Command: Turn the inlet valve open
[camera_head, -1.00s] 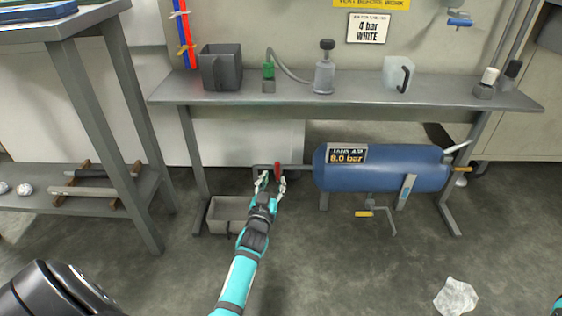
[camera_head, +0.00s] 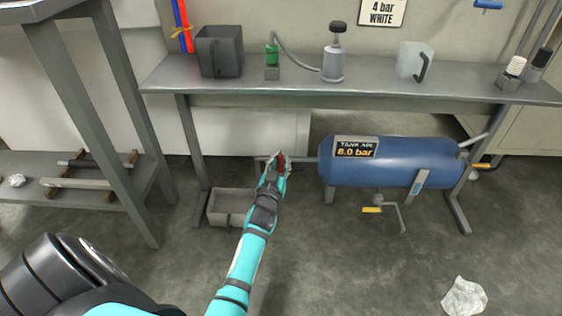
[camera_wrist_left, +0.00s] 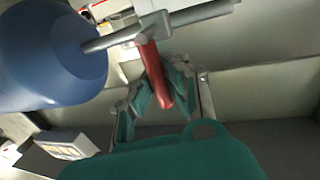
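The inlet valve's red lever (camera_head: 281,161) is on the grey pipe (camera_head: 302,160) left of the blue air tank (camera_head: 395,163), below the bench. My left gripper (camera_head: 275,167) is at this lever. In the left wrist view the red lever (camera_wrist_left: 156,78) lies between the two teal finger pads of my left gripper (camera_wrist_left: 160,88), which are closed in on both its sides. The lever slants across the pipe rather than lying along it. The fingers partly hide the valve body in the head view. My right gripper is out of view.
The bench top (camera_head: 300,78) overhangs the tank and valve. A grey bin (camera_head: 230,207) stands on the floor just left of my forearm. A yellow-handled drain valve (camera_head: 373,210) hangs under the tank. Crumpled paper (camera_head: 464,297) lies on the open floor.

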